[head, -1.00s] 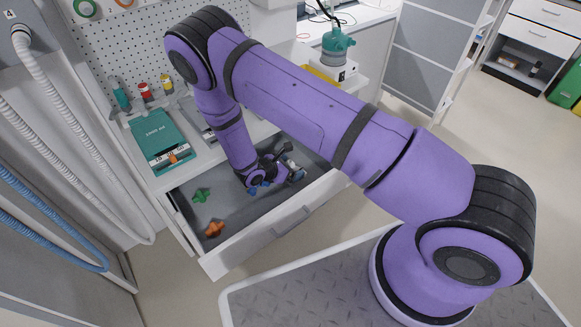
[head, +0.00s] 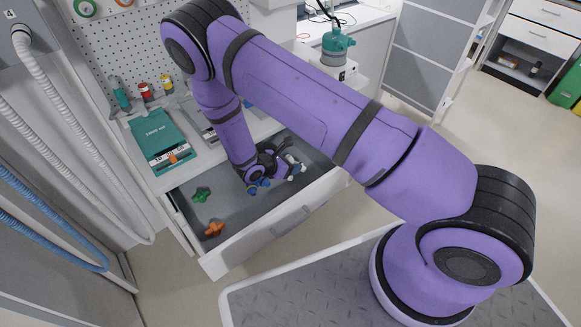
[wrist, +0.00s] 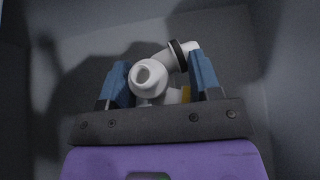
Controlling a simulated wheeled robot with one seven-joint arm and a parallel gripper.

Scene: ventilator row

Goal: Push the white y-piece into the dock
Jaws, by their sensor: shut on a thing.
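The white y-piece (wrist: 150,76) sits between the blue fingertips of my gripper (wrist: 160,68) in the wrist view. One open round end faces the camera, and a branch with a black ring points up and right. In the head view my gripper (head: 277,177) is low in the open drawer (head: 238,247), near its right end, with the white y-piece (head: 293,162) showing at its far side. The gripper is shut on the piece. The wrist partly hides the piece's lower part. I cannot make out the dock.
A green piece (head: 201,195) and an orange piece (head: 214,229) lie in the drawer's left part. A teal box (head: 158,136) stands on the counter behind. The drawer walls surround the gripper closely. White hoses (head: 75,120) hang at left.

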